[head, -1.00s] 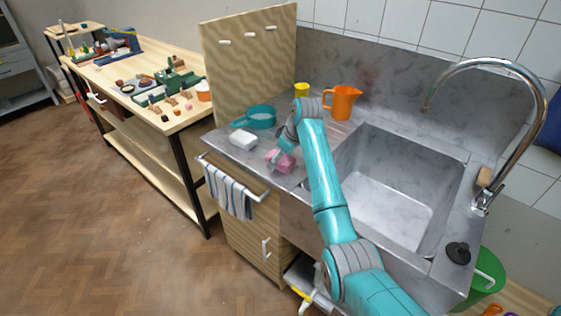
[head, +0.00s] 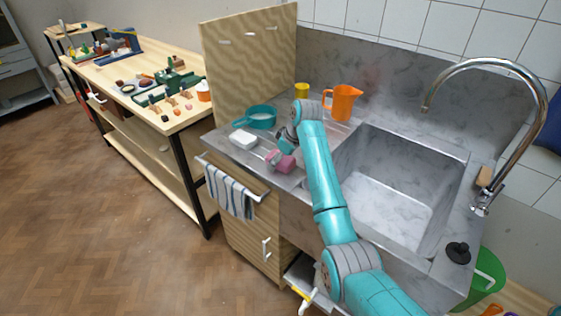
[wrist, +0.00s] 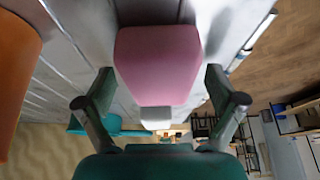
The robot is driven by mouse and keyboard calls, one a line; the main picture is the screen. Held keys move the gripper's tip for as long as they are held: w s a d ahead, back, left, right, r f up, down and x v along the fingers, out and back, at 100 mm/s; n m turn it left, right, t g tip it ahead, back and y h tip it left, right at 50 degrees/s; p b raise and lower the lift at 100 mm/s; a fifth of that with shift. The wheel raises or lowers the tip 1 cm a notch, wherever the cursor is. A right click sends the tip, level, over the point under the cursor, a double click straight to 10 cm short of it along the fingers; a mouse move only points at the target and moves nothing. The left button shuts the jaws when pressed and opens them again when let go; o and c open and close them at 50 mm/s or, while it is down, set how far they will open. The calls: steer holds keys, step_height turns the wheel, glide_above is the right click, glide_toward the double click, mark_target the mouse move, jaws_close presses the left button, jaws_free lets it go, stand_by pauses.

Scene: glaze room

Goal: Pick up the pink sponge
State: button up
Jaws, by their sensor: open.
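The pink sponge (head: 282,161) lies on the metal counter left of the sink, near the counter's front edge. In the wrist view the sponge (wrist: 158,62) is large and sits between the two fingers. My gripper (head: 276,156) is at the sponge, low over the counter. In the wrist view my gripper (wrist: 160,88) is open, with a finger on each side of the sponge and a visible gap at both sides. My wrist partly hides the far side of the sponge in the head view.
A white block (head: 243,139) and a teal pan (head: 262,117) lie just left of the sponge. An orange jug (head: 342,103) and a yellow cup (head: 301,90) stand behind. The sink basin (head: 390,206) is on the right. A striped towel (head: 229,191) hangs below the counter edge.

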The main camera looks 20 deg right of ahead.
steer(key=c, duration=1)
step_height(320, 180, up, 11)
steer(key=shift+f, duration=0.2)
steer(key=o, duration=0.4)
steer(key=c, duration=0.5)
